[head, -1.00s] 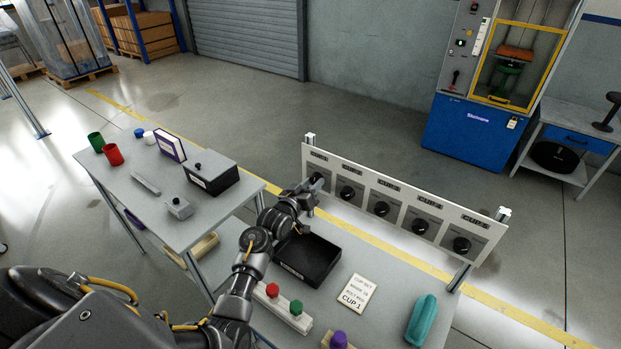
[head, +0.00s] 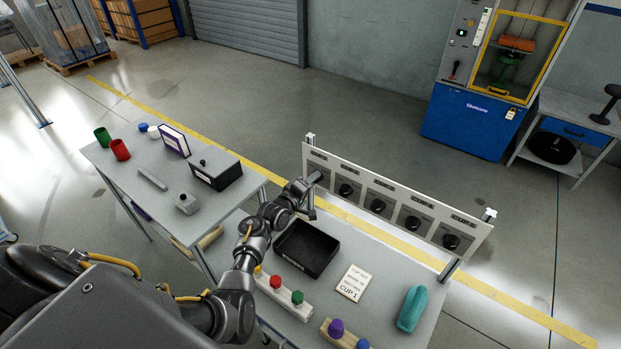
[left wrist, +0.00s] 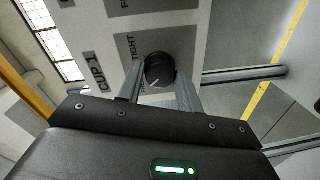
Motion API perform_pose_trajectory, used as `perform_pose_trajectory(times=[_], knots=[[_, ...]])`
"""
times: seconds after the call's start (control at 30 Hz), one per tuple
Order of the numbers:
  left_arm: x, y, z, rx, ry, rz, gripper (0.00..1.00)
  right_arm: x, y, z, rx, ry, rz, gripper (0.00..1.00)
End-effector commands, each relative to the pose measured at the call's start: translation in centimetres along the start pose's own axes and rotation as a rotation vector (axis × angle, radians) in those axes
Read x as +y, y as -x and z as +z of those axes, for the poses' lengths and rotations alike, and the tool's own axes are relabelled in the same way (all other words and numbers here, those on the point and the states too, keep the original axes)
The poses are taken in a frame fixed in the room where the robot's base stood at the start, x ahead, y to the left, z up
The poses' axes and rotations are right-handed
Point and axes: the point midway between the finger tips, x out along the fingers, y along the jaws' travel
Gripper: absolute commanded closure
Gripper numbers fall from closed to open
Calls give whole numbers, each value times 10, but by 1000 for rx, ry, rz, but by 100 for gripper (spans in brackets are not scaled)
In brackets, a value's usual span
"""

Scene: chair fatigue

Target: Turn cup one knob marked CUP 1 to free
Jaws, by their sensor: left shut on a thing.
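The CUP 1 knob (left wrist: 160,68) is black and round, on a grey plate of the white panel (left wrist: 100,25). My left gripper (left wrist: 160,88) is shut on this knob, one finger on each side. In the head view my left gripper (head: 312,186) is at the panel's left end and hides the knob. My right gripper is not in view.
Several like knobs, such as the second one (head: 345,190), run along the panel to the right. On the bench are a black tray (head: 306,250), a CUP 1 card (head: 354,282) and a teal object (head: 412,308). A side table (head: 130,190) stands left.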

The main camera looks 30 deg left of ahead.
Motion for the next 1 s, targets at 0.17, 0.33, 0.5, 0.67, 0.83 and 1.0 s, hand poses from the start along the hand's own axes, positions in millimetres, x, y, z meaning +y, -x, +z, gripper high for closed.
perform_pose_trajectory(times=[0.17,0.33,0.5,0.67,0.83,1.0], knots=[[2,0,-2,-3,77,2,87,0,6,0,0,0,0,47],[2,0,-2,-7,117,3,87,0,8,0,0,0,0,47],[1,0,-2,-8,133,4,87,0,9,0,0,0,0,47],[1,-1,-2,-8,135,4,87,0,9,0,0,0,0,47],[1,-1,-2,-8,135,5,87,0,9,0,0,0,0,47],[1,0,-2,-9,134,4,45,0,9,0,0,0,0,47]])
